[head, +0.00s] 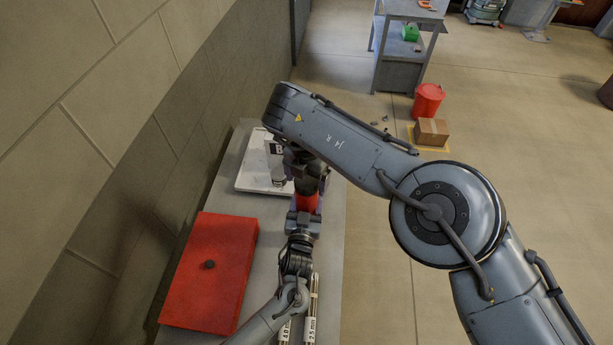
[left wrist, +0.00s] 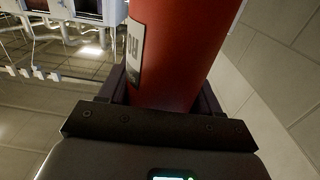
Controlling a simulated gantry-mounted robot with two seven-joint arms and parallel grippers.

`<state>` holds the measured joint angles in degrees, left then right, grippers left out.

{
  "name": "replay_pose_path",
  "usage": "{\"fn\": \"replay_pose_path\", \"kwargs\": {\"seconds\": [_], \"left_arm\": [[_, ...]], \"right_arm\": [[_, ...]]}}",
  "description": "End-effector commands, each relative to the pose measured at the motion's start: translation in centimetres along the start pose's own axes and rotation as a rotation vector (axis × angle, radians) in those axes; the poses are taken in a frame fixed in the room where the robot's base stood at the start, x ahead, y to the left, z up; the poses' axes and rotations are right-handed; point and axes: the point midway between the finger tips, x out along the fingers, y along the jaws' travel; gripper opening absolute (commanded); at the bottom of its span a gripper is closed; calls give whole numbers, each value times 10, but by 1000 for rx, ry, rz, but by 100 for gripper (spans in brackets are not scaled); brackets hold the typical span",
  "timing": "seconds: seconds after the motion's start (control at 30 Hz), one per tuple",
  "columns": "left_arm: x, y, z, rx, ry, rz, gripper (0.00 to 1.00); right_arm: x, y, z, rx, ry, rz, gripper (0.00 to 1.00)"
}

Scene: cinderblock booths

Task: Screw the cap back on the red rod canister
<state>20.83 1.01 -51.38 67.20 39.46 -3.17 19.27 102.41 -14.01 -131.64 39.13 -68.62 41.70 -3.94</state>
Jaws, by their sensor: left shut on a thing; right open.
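The red rod canister (head: 308,202) stands out between my two grippers over the grey table. My left gripper (head: 304,216) is shut on it. In the left wrist view the canister (left wrist: 178,50) fills the middle between the dark fingers, with a white label on its side. My right gripper (head: 306,174) is open, at the canister's upper end, under my right forearm. The canister's top is hidden there, and I cannot make out the cap.
A white tray (head: 250,180) with a grey item (head: 278,177) lies behind. A large red lid-like box with a black knob (head: 215,285) lies left, beside the wall. Labelled rod packs (head: 312,322) lie at the front. A red bucket (head: 428,101) and cardboard box (head: 431,132) stand on the floor.

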Motion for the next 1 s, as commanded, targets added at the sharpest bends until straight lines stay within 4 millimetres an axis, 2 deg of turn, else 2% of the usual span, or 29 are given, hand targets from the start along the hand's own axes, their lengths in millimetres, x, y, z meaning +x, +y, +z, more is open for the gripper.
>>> {"fn": "replay_pose_path", "kwargs": {"seconds": [0.03,0.07,0.4,0.6,0.63,0.8,1.0], "left_arm": [[0,0,0,0,-1,0,0],[0,0,0,0,-1,0,0],[0,0,0,0,-1,0,0],[0,0,0,0,-1,0,0],[0,0,0,0,-1,0,0],[0,0,0,0,-1,0,0],[0,0,0,0,-1,0,0]], "right_arm": [[0,0,0,0,0,0,86],[0,0,0,0,0,0,81],[0,0,0,0,0,0,30],[0,0,0,4,0,0,30],[0,0,0,4,0,0,71],[0,0,0,4,0,0,96],[0,0,0,4,0,0,96]]}}
